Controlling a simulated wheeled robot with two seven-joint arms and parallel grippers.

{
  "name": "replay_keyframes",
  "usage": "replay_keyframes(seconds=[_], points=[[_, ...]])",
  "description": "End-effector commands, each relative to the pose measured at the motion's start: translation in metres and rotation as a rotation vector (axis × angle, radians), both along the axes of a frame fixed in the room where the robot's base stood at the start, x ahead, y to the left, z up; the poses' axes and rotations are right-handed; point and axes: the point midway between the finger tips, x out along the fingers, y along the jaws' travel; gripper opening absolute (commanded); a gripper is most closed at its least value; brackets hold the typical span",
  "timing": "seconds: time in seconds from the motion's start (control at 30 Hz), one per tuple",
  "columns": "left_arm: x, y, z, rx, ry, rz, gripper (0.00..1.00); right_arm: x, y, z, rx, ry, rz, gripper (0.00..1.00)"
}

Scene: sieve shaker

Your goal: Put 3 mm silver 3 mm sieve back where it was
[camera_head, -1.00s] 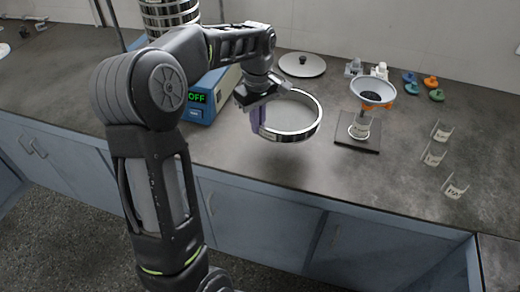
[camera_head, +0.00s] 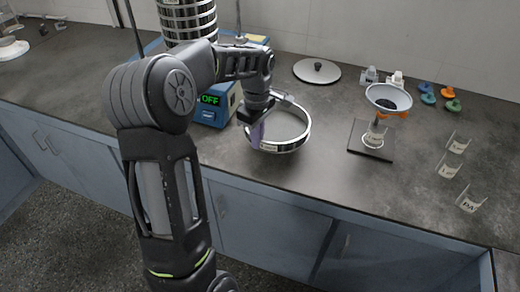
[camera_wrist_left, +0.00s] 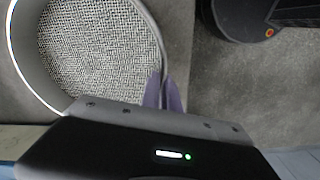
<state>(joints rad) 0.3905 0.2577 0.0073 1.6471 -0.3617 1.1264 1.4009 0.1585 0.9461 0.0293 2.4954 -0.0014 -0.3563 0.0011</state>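The silver sieve (camera_head: 288,147) is a shiny ring over the bench, right of the blue shaker (camera_head: 209,115), whose display reads OFF. My left gripper (camera_head: 257,134) is shut on the left side of its rim. In the left wrist view the sieve (camera_wrist_left: 95,45) shows its woven mesh, with the rim between the purple fingers of the left gripper (camera_wrist_left: 164,92). I cannot tell whether the sieve touches the bench. A stack of silver sieves (camera_head: 188,20) stands on the shaker, partly hidden by my arm. My right gripper is not in view.
A round lid (camera_head: 317,70) lies at the back. A funnel (camera_head: 388,97) stands over a beaker on a dark plate (camera_head: 358,140). Several small beakers (camera_head: 448,167) and coloured pieces (camera_head: 446,92) are at the right. The bench between sieve and plate is clear.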

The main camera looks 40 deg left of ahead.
Motion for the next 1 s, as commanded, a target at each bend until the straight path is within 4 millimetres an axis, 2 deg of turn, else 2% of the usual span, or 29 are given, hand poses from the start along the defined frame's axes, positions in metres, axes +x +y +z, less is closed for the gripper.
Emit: replay_keyframes(seconds=[0.33,0.7,1.0], points=[[0.000,0.000,-0.004,0.000,-0.001,-0.001,0.00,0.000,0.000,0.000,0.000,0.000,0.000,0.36],[0.000,0.000,-0.050,0.000,-0.001,0.000,0.00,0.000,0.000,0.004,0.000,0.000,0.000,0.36],[0.001,0.000,-0.052,0.001,-0.003,-0.001,0.00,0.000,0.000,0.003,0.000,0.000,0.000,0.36]])
